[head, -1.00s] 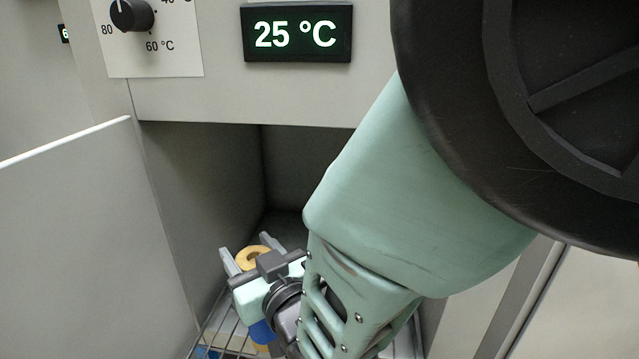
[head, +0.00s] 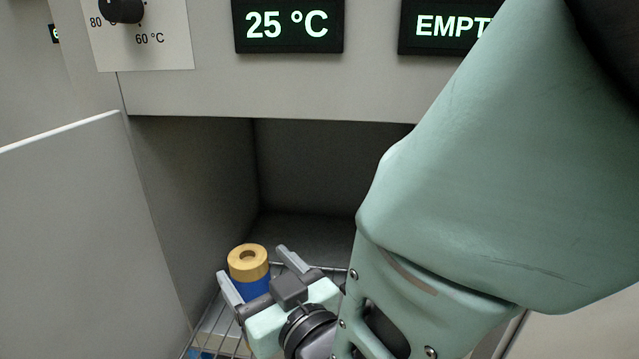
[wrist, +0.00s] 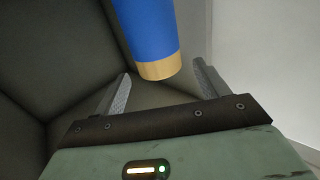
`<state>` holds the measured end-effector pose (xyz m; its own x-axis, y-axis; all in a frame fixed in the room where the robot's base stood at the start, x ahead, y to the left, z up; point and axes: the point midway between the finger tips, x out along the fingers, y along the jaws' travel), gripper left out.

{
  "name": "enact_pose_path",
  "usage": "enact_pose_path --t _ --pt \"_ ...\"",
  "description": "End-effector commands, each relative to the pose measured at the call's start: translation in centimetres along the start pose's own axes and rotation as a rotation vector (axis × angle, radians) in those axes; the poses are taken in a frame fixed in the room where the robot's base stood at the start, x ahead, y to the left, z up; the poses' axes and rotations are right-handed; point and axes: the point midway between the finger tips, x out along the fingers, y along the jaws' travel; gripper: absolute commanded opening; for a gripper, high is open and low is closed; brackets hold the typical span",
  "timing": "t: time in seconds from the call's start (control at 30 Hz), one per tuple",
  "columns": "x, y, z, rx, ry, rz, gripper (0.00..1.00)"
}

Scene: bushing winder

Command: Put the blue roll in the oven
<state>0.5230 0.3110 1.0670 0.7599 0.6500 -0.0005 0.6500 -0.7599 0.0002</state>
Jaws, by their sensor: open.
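The blue roll (head: 252,288) with a tan end stands upright at the oven opening, at the lower left in the head view; its foot is hidden behind my gripper. My gripper (head: 251,263) is open, its two fingers on either side of the roll as seen from the head. In the wrist view the blue roll (wrist: 147,32) hangs into the picture from the top, its tan end ahead of and between the open fingertips (wrist: 162,73). I cannot tell whether a finger touches it. The oven (head: 330,165) is open, with a dark empty-looking cavity.
A wire rack (head: 205,335) lies below the roll and gripper. The open oven door (head: 85,235) stands at the left. Above the opening are a dial (head: 122,8), a 25 °C display (head: 288,25) and a partly covered display starting "EMPT" (head: 445,25). My arm covers the right side.

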Motion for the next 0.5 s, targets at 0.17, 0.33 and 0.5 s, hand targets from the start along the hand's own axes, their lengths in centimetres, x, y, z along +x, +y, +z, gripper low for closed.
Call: enact_pose_path --t 0.17,0.33,0.5 --pt "-3.7 0.0 0.2 0.000 0.000 0.000 0.74" --pt "-4.8 0.0 -0.4 -0.003 -0.004 0.001 0.74" --pt "-5.8 0.0 -0.3 -0.002 -0.002 0.000 0.74"
